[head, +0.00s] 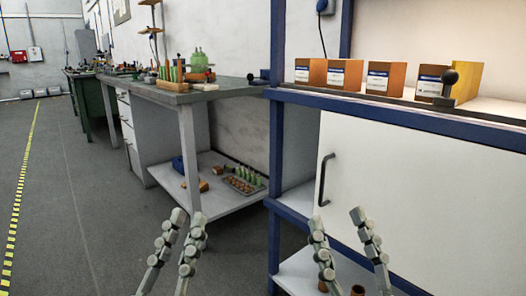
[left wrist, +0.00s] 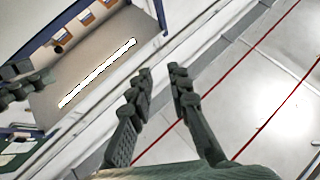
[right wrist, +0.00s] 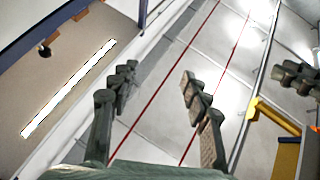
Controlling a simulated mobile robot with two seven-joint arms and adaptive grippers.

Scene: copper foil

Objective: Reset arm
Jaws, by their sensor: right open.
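My left gripper (head: 180,232) is low in the head view, left of centre. Its two jointed fingers stand apart with nothing between them. They also show spread in the left wrist view (left wrist: 158,80). My right gripper (head: 341,230) is low and right of centre in the head view, in front of a white cabinet door. Its fingers are apart and empty, as the right wrist view (right wrist: 160,85) also shows. Both grippers point upward, and the wrist views look towards the ceiling and upper wall.
A blue-framed shelf (head: 400,114) at the right carries several labelled boxes (head: 378,79). Below it is a white door (head: 440,210) with a dark handle (head: 324,180). A workbench (head: 215,90) with tools stands at the back left. The floor (head: 80,180) at the left is clear.

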